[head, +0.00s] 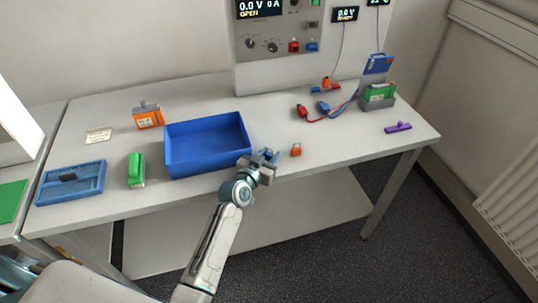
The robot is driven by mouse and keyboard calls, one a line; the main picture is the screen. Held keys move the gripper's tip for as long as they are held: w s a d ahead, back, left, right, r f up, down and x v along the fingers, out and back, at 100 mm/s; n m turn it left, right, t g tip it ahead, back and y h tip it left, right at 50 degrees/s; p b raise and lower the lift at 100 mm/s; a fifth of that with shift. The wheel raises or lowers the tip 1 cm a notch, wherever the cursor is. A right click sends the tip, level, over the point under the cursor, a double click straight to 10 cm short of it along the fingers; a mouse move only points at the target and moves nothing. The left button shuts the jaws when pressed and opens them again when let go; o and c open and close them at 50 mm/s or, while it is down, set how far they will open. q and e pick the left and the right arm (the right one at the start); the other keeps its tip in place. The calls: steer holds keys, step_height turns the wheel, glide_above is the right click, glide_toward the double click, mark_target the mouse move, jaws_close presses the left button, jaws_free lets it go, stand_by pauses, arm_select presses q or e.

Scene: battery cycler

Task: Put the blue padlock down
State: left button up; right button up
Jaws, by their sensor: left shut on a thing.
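My left gripper (263,165) is shut on the small blue padlock (268,154) at the bench's front part, just right of the blue bin. The gripper's jaws hide part of the padlock. I cannot tell whether the padlock touches the bench top. A small orange-red padlock (296,150) stands on the bench a little to the right. My right gripper is not in view.
The blue bin (206,168) looks empty. A green block (137,170), an orange block (148,118) and a blue tray (72,184) are left of it. Red and blue leads (342,108) and a purple tool (398,128) lie right. The front right bench (345,148) is clear.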

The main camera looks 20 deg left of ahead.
arm_select(q)
steer(key=shift+f, duration=0.2)
steer(key=o, duration=0.7)
steer(key=shift+o, duration=0.2)
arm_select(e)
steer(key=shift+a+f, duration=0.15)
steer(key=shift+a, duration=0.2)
arm_select(q)
steer(key=shift+r, duration=0.1)
steer(key=shift+r, duration=0.1)
steer(key=b+v, duration=0.3)
steer(key=v, duration=0.9)
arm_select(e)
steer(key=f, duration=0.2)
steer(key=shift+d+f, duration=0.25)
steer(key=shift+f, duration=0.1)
arm_select(q)
steer(key=shift+s, duration=0.1)
